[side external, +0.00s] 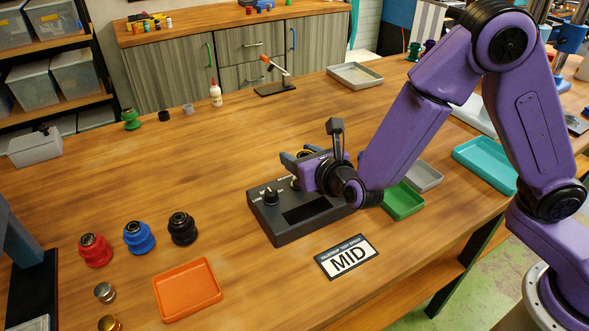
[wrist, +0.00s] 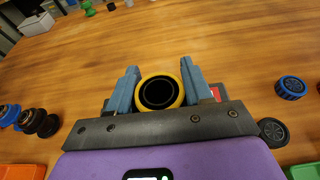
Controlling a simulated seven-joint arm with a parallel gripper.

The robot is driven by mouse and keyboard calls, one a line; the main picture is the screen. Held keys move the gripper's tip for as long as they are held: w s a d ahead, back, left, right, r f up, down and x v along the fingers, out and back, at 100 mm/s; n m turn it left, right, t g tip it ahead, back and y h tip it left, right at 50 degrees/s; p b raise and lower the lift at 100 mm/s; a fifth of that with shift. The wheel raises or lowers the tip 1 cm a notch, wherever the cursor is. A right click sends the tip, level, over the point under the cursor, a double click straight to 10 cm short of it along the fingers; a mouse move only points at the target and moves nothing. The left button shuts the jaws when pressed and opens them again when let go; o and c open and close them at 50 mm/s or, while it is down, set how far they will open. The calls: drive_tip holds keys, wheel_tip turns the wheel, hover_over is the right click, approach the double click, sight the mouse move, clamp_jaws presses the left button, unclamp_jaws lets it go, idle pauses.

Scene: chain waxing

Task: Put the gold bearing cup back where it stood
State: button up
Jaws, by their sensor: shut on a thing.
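My gripper (side external: 305,164) is over the back of the dark tester box (side external: 300,216). In the wrist view, my gripper (wrist: 160,88) has its two blue-grey fingers on either side of the gold bearing cup (wrist: 178,100). The cup shows as a yellow-gold ring with a black inside. In the side view, only a small part of the cup shows behind my gripper. Whether its underside touches the box is hidden. A separate brass-coloured piece (side external: 109,324) is cut off at the bottom left edge, near a silver-grey piece (side external: 105,293).
Red (side external: 95,250), blue (side external: 139,237) and black (side external: 182,229) hubs stand left of the box. An orange tray (side external: 187,289) lies in front of them. A MID card (side external: 346,257) lies before the box. Green (side external: 402,202) and grey trays are at right. The left-middle tabletop is clear.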

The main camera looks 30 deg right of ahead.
drive_tip(key=shift+w+a+f, duration=0.15)
drive_tip(key=shift+w+f, duration=0.1)
drive_tip(key=shift+f, duration=0.1)
drive_tip(key=f, duration=0.2)
drive_tip(key=shift+w+a+f, duration=0.2)
drive_tip(key=shift+w+f, duration=0.15)
drive_tip(key=shift+w, duration=0.05)
drive_tip(key=shift+f, duration=0.45)
drive_tip(key=shift+f, duration=0.2)
drive_tip(key=o, duration=1.1)
